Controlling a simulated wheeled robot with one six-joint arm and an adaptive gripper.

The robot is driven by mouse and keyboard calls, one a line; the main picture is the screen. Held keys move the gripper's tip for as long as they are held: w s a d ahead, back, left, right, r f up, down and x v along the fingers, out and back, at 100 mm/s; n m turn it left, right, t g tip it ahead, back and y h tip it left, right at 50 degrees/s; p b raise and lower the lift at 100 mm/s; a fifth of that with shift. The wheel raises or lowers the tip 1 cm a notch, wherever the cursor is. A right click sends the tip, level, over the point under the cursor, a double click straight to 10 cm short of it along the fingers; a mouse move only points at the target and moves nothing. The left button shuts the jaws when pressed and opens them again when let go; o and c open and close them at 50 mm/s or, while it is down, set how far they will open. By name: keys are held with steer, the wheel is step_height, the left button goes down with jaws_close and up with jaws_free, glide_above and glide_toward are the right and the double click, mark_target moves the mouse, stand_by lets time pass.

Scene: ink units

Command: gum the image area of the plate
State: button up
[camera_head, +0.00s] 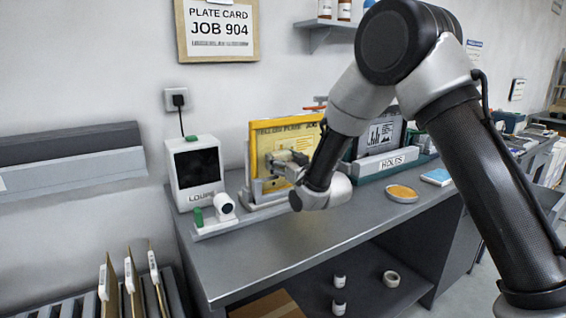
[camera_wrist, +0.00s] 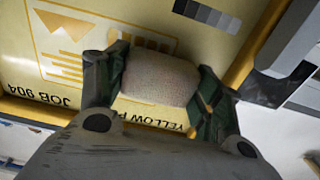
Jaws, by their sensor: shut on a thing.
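The yellow plate (camera_head: 285,134) stands upright in a grey holder on the bench, with print on its face. In the wrist view the yellow plate (camera_wrist: 215,48) shows upside-down lettering, "JOB 904" and "YELLOW P...", and a grey step scale. My gripper (camera_head: 287,168) is in front of the plate's lower middle. In the wrist view my gripper (camera_wrist: 160,85) is shut on a pale tan sponge (camera_wrist: 160,80). The sponge overlaps the plate's printed area; I cannot tell if it touches. A round dish (camera_head: 401,194) with an orange-yellow filling lies on the bench to the right.
A white LOUPE unit (camera_head: 196,172) and a small white device (camera_head: 224,206) stand left of the plate. A rack labelled HOLES (camera_head: 386,166) holds a dark framed plate on the right. The bench front is clear.

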mark_target(291, 155)
steer(key=shift+w+d, duration=0.45)
steer(key=shift+d, duration=0.3)
steer(key=shift+w+d, duration=0.45)
steer(key=shift+d, duration=0.3)
steer(key=w+d, duration=0.6)
steer(key=d, duration=0.2)
steer(key=shift+w+d, duration=0.15)
steer(key=shift+d, duration=0.05)
steer(key=shift+a, duration=0.1)
steer(key=shift+s+a+r, duration=0.1)
steer(key=shift+s+a, duration=1.2)
steer(key=shift+a, duration=0.6)
steer(key=shift+s+a+f, duration=0.1)
steer(key=shift+s+a, duration=1.25)
steer(key=shift+a, duration=0.55)
steer(key=shift+s+a+r, duration=0.1)
steer(key=shift+s+a, duration=1.2)
steer(key=shift+a, duration=0.6)
steer(key=shift+d+r, duration=0.1)
steer(key=shift+r, duration=0.65)
steer(key=shift+w+d, duration=3.95)
steer(key=shift+d, duration=1.8)
steer(key=shift+s+a, duration=0.6)
steer(key=shift+a, duration=0.35)
steer(key=shift+s+a, duration=0.6)
steer(key=shift+a, duration=0.35)
steer(key=shift+s+a, duration=1)
steer(key=shift+a, duration=0.3)
steer(key=shift+s+a, duration=0.95)
steer(key=shift+a, duration=0.3)
